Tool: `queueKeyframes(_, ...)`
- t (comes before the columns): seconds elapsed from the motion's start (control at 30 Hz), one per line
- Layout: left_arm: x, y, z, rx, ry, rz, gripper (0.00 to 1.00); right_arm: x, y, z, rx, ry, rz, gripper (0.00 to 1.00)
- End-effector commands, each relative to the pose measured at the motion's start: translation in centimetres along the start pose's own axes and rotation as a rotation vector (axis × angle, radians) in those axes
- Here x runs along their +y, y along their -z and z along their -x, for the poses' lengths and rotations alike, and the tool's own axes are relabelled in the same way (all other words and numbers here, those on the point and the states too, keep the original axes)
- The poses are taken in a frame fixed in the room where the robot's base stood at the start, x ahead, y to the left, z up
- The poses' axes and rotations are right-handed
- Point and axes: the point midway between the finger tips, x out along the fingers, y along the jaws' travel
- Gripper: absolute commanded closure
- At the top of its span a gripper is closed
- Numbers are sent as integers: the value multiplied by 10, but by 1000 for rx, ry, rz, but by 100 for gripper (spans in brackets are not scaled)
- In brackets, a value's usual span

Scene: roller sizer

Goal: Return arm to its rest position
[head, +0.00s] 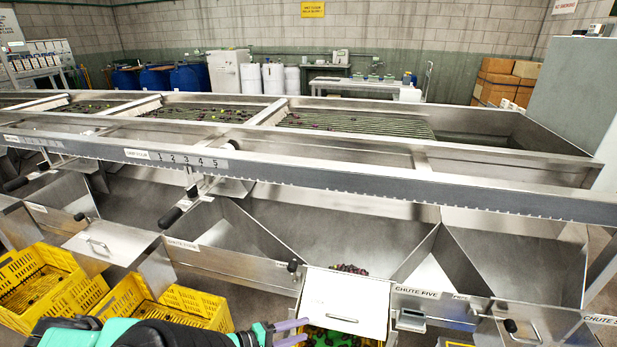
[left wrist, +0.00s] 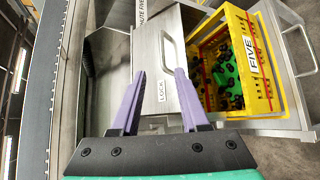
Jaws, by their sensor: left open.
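My left gripper (head: 291,333) is at the bottom middle of the head view, low and just left of the pale gate panel (head: 345,298) by chute five. In the left wrist view my left gripper (left wrist: 157,84) has its two purple fingers apart with nothing between them. Beyond the fingers is a metal panel marked LOCK (left wrist: 163,88) with a bar handle. My left forearm runs along the bottom edge of the head view. My right gripper is in neither view.
A yellow crate marked FIVE (left wrist: 253,58) holds dark fruit on green. Dark fruit (head: 350,269) lies behind the gate panel. Yellow crates (head: 45,285) stand at lower left. The long metal sizer frame (head: 300,178) spans the view above the chutes.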

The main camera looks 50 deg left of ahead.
Motion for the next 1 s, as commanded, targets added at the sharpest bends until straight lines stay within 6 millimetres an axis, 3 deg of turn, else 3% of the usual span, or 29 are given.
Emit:
queueKeyframes(0.3, -2, 2, 0, 6, 4, -13, 55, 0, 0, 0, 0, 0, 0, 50)
queueKeyframes(0.4, -24, 24, 2, 60, 58, -162, 55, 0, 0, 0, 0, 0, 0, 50)
queueKeyframes(0.47, -55, 46, 7, 113, 146, -345, 55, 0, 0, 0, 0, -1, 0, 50)
queueKeyframes(0.57, -136, 78, 18, 147, 406, -730, 55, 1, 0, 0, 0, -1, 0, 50)
queueKeyframes(0.6, -174, 82, 24, 115, 533, -884, 55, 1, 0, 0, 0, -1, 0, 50)
queueKeyframes(0.7, -266, 66, 38, -97, 829, -1224, 55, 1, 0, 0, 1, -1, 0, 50)
queueKeyframes(0.8, -332, 28, 49, -413, 1013, -1482, 55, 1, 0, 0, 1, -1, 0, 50)
queueKeyframes(0.9, -365, -1, 56, -669, 1081, -1638, 55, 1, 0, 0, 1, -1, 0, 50)
queueKeyframes(1.0, -375, -12, 60, -775, 1096, -1698, 55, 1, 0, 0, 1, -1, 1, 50)
